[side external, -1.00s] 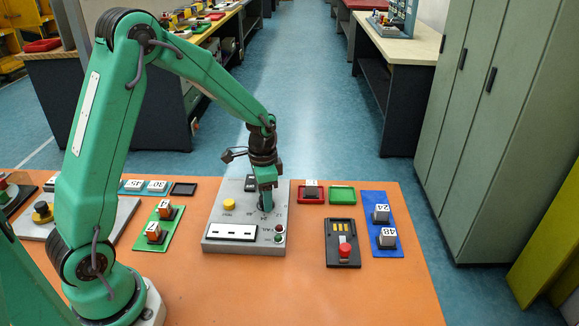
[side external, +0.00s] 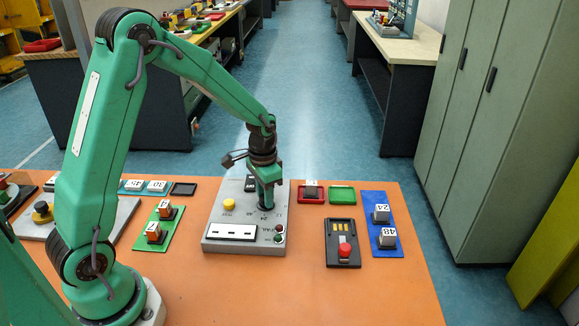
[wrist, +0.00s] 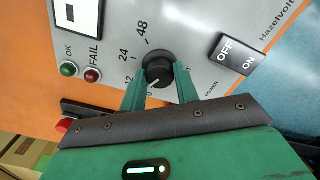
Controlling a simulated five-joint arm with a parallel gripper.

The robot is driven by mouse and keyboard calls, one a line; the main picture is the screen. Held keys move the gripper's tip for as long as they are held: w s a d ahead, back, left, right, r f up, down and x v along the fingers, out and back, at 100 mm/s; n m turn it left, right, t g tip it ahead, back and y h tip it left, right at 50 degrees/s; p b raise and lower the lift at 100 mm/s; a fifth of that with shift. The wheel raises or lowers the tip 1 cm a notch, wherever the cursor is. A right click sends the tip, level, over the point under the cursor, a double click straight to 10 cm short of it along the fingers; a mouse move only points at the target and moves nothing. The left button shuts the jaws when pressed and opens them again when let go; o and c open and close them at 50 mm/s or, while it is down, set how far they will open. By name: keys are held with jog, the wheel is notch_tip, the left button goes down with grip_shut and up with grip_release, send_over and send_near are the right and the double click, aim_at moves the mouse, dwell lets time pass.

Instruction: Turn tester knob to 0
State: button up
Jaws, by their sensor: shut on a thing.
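The tester (side external: 213,236) is a light grey box on the orange table, with a yellow button, a display window and red and green lamps. Its black round knob (wrist: 157,71) shows in the wrist view, with the marks 0, 12, 24 and 48 around it. A short white line on the knob appears to point down and slightly left, toward the 0. My gripper (wrist: 160,82) is shut on the knob, one green finger on each side. In the side view my gripper (side external: 266,205) stands upright over the tester and hides most of the knob.
A black ON/OFF rocker (wrist: 237,53) sits beside the knob. Red (side external: 311,195) and green (side external: 342,195) trays, a black device with a red knob (side external: 344,249) and a blue plate with blocks (side external: 381,235) lie right. A green plate (side external: 159,227) lies left.

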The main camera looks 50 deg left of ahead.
jog(key=n, duration=0.5)
jog(key=shift+n, duration=0.4)
jog(key=shift+r, duration=0.1)
jog(key=o, duration=1)
jog(key=shift+c, duration=0.2)
notch_tip(320, 180, up, 7)
jog(key=shift+r, duration=0.4)
jog(key=shift+r, duration=0.1)
